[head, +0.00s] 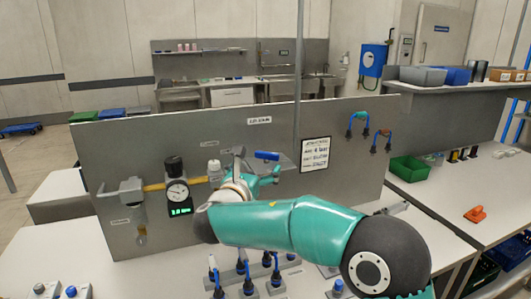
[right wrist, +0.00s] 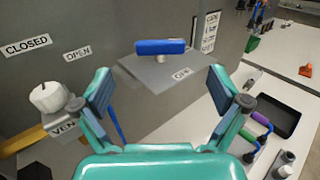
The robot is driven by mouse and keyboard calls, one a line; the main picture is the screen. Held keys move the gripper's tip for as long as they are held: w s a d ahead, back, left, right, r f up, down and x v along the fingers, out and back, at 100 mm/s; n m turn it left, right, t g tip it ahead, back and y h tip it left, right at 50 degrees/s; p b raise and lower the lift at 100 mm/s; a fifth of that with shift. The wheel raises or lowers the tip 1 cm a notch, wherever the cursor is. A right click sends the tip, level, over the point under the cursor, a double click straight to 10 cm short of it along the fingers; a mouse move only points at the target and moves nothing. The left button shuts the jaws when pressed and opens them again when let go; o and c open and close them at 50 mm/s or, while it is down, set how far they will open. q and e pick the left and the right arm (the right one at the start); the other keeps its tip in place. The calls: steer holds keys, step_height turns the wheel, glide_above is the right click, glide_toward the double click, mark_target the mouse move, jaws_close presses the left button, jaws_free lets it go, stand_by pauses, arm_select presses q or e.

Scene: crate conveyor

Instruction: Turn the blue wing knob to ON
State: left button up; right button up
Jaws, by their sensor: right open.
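The blue wing knob (right wrist: 160,46) is a bar lying crosswise on a short pale stem, on a grey box (right wrist: 150,76) at the panel. It also shows in the head view (head: 267,155), just above my right gripper. My right gripper (right wrist: 163,88) is open, with its fingers spread on either side below the knob in the wrist view. Nothing is between the fingers, and they appear apart from the knob. A small white label (right wrist: 182,73) sits on the box near the knob; I cannot read it surely. My left gripper is not in view.
A white knob (right wrist: 50,97) stands left of my right gripper, near labels CLOSED (right wrist: 27,46) and OPEN (right wrist: 77,55). A gauge (head: 177,192) is on the grey panel (head: 110,160). Several blue-topped connectors (head: 247,272) stand below my arm. A green bin (head: 408,169) is at right.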

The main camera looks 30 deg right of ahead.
mark_target(266, 156)
steer(key=p+x, duration=0.1)
steer(key=x, duration=0.6)
steer(key=shift+w+p, duration=0.1)
steer(key=shift+p, duration=0.2)
steer(key=c, duration=1.2)
steer(key=shift+o, duration=0.2)
